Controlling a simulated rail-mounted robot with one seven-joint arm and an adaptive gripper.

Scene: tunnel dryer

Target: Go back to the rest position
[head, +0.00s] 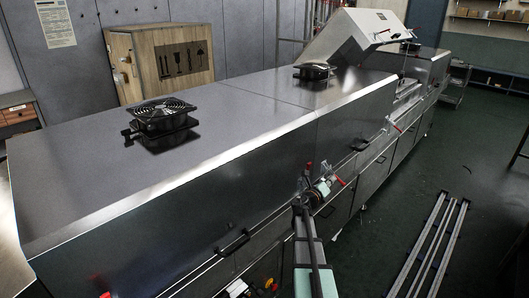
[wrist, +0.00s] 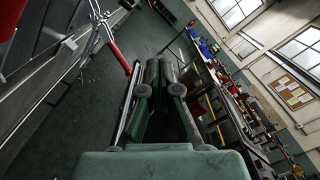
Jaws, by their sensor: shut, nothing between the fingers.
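In the wrist view my gripper (wrist: 163,68) points out over the dark green floor, its two dark fingers close together with nothing between them. In the head view my arm shows at the bottom centre, beside the front face of the long metal tunnel dryer (head: 150,215). I cannot clearly make out the fingers there. The dryer's side also shows at the left of the wrist view (wrist: 50,45), apart from the fingers.
Black fans (head: 165,115) stand on the dryer's top. A wooden crate (head: 160,62) stands behind it. Metal rails (head: 432,245) lie on the floor at the right. Open floor (head: 395,205) lies between them and the dryer. Cluttered shelving (wrist: 225,85) shows in the wrist view.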

